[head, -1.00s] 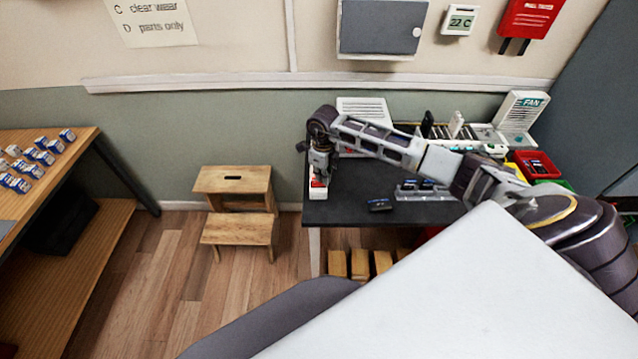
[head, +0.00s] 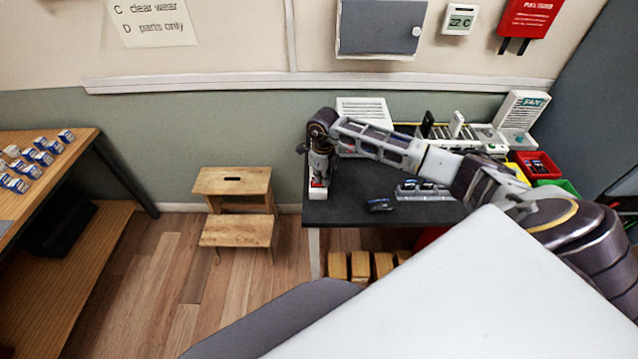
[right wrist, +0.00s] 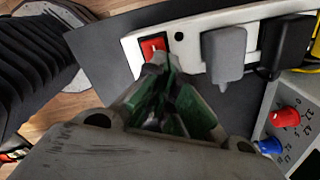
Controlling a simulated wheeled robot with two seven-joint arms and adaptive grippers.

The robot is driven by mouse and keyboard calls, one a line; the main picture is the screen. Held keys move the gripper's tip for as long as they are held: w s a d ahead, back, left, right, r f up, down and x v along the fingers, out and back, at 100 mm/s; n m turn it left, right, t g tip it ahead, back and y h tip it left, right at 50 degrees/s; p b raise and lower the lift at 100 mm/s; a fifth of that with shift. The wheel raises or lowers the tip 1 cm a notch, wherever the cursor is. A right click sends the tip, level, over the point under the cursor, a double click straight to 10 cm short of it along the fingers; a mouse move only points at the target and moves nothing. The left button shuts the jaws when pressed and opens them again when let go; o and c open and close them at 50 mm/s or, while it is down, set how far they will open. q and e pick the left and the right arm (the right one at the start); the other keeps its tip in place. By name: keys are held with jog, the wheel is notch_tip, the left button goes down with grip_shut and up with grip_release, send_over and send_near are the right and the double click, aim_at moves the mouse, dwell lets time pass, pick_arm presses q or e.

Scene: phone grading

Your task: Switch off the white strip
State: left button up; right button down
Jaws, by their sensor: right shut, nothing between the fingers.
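The white strip (head: 317,194) lies along the left edge of the dark table, mostly hidden under my right arm in the head view. In the right wrist view the white strip (right wrist: 190,38) runs across the top, with a red switch (right wrist: 153,46) at its left end and a grey plug (right wrist: 223,55) and a black plug (right wrist: 283,45) in it. My right gripper (head: 319,180) points down over the strip's near end. In the right wrist view its closed fingertips (right wrist: 158,62) are at the lower edge of the red switch; I cannot tell if they touch. My left gripper is out of view.
A device with red (right wrist: 285,117) and blue (right wrist: 268,147) knobs is beside the strip. The dark table (head: 345,210) holds a phone (head: 379,205) and a grey rack (head: 425,194). A wooden step stool (head: 235,232) stands on the floor at left.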

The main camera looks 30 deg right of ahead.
jog(key=shift+s+f, duration=0.35)
jog(key=shift+f, duration=0.2)
jog(key=shift+w+r+p, duration=0.2)
jog(key=shift+r+p, duration=0.15)
jog(key=shift+r, duration=0.15)
jog(key=shift+w+r+p, duration=0.15)
jog(key=shift+r+p, duration=0.15)
jog(key=shift+r, duration=0.2)
jog(key=shift+r+p, duration=1.3)
jog(key=shift+r, duration=1.4)
